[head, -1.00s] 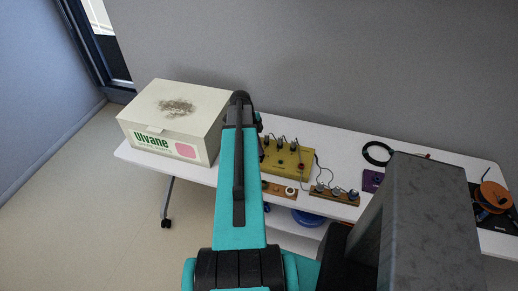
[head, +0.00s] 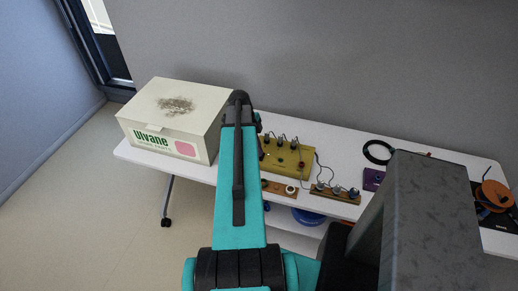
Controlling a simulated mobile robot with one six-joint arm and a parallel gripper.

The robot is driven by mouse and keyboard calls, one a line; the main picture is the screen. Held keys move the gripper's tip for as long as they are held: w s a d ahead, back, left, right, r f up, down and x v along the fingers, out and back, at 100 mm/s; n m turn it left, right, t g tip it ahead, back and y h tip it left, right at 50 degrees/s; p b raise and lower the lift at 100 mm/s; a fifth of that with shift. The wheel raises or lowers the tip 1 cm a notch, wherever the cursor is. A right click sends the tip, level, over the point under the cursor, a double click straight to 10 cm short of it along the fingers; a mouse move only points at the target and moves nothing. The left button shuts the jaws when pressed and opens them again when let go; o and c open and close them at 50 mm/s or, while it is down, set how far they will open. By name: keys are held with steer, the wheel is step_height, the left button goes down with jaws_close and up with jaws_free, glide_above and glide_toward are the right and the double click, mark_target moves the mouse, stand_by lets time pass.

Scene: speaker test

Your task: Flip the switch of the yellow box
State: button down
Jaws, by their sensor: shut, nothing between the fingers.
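The yellow box (head: 287,160) lies on the white table, just right of my teal arm, which covers its left end. Several small dark parts with wires stand along its back edge, and a dark reddish knob sits near its right end. I cannot make out which part is the switch. My arm reaches forward over the table edge to a black wrist joint. My gripper is hidden beyond the arm, so its place relative to the box does not show.
A large cream carton (head: 180,120) marked "Ulvane" stands left of my arm. Wooden boards with small parts (head: 335,194) lie in front of the yellow box. A black cable coil (head: 378,152), a purple item (head: 372,179) and an orange reel (head: 494,195) lie further right. The wall is behind.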

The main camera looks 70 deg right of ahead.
stand_by(0.4)
steer(key=shift+w+d+r+p, duration=0.1)
steer(key=shift+r+p, duration=0.15)
steer(key=shift+r, duration=0.45)
steer(key=shift+s+d+r+p, duration=0.1)
steer(key=shift+r+p, duration=0.15)
steer(key=shift+r, duration=0.5)
steer(key=shift+w+d+r+p, duration=0.1)
steer(key=shift+r+p, duration=0.15)
steer(key=shift+r, duration=0.45)
steer(key=d+b+v, duration=0.1)
steer(key=b+v, duration=0.2)
steer(key=v, duration=0.6)
steer(key=shift+r, duration=0.3)
steer(key=shift+w+d, duration=0.1)
steer(key=shift+d, duration=0.05)
